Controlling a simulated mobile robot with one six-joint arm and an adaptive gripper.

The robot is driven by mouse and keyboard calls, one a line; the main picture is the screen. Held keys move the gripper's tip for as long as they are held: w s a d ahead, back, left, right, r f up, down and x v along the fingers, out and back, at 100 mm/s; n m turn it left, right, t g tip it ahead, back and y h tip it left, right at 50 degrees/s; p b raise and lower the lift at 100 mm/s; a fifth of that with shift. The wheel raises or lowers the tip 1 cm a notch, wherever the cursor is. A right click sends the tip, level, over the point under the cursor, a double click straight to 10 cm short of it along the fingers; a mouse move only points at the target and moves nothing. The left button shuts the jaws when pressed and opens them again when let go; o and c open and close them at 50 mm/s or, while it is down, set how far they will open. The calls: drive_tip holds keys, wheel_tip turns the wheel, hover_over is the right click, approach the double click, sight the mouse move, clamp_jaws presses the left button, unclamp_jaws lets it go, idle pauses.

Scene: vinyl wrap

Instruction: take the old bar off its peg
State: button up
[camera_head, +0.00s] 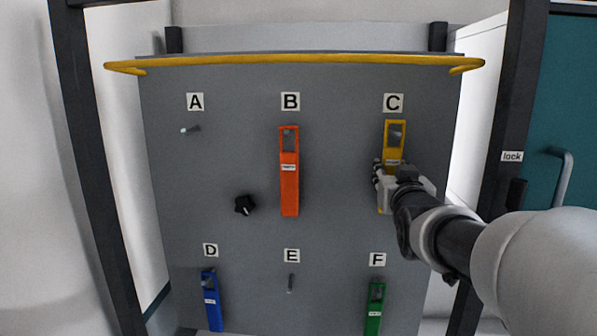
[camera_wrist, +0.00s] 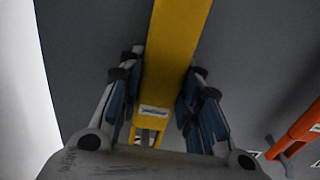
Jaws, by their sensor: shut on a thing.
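The yellow bar (camera_head: 394,155) hangs upright under label C on the grey panel, with a slot near its top end. The peg there is hard to make out in that slot. My gripper (camera_head: 389,172) is shut on the yellow bar, just below the slot. In the wrist view the yellow bar (camera_wrist: 172,50) runs between the two blue-padded fingers of my gripper (camera_wrist: 158,88), and a small white label and the slotted end show near the palm. My gripper and arm hide the bar's lower part in the head view.
The orange bar (camera_head: 289,185) hangs at B, the blue bar (camera_head: 212,300) at D and the green bar (camera_head: 374,308) at F. Pegs A (camera_head: 190,129) and E (camera_head: 290,283) are bare. A black knob (camera_head: 245,204) and yellow rail (camera_head: 300,59) stand out from the panel.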

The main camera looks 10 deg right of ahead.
drive_tip(key=b+v, duration=0.4)
drive_tip(key=v, duration=0.9)
idle(0.6)
drive_tip(key=w+a+f+n+y+b, duration=0.1)
drive_tip(key=w+a+f+b, duration=0.1)
drive_tip(key=w+f, duration=0.35)
drive_tip(key=w+a+f+y+b, duration=0.1)
drive_tip(key=w+a+f+b, duration=0.15)
drive_tip(key=f, duration=0.65)
drive_tip(key=w+a+f+n+y+b, duration=0.1)
drive_tip(key=w+f+b, duration=0.2)
drive_tip(key=f, duration=0.4)
drive_tip(key=a+f+y+b, duration=0.1)
drive_tip(key=a+f+b, duration=0.2)
drive_tip(key=f, duration=0.9)
drive_tip(key=a+f+n+y+b, duration=0.1)
drive_tip(key=a+f+b, duration=0.3)
drive_tip(key=f, duration=0.9)
drive_tip(key=shift+w+a+f+t, duration=0.2)
drive_tip(key=shift+w+a+t, duration=0.1)
drive_tip(key=shift+w+a, duration=0.15)
